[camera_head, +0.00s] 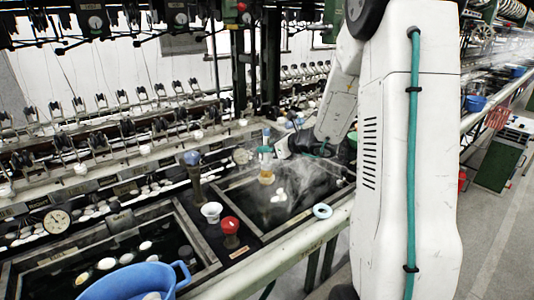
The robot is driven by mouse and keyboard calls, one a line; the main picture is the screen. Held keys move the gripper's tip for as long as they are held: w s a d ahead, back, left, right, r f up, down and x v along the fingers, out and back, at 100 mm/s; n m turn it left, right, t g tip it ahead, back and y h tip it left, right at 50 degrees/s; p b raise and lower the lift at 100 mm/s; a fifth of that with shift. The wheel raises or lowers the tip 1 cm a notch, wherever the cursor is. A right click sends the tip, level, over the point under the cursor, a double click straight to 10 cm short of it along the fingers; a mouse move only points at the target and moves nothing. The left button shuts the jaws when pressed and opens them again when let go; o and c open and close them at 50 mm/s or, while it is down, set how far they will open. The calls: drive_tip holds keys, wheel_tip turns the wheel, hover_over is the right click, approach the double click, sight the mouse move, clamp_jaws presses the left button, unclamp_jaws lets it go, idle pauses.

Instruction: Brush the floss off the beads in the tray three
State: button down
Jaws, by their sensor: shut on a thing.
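My gripper (272,150) is shut on a brush and holds it upright over the right-hand dark basin (323,216). The brush has a pale and teal handle and yellowish bristles (266,178) pointing down. A few white oval beads (279,196) lie in the dark water just below and right of the bristles. Whether the bristles touch the water or beads is unclear. Thin whitish haze, perhaps steam or floss, hangs over this basin. No readable number shows which tray is three.
A left basin (35,268) holds several pale beads. A blue pail (128,284) stands at its front. Reeling machinery lines the back.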

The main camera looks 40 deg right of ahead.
drive_tip(key=shift+s+r, duration=0.2)
drive_tip(key=shift+r, duration=2)
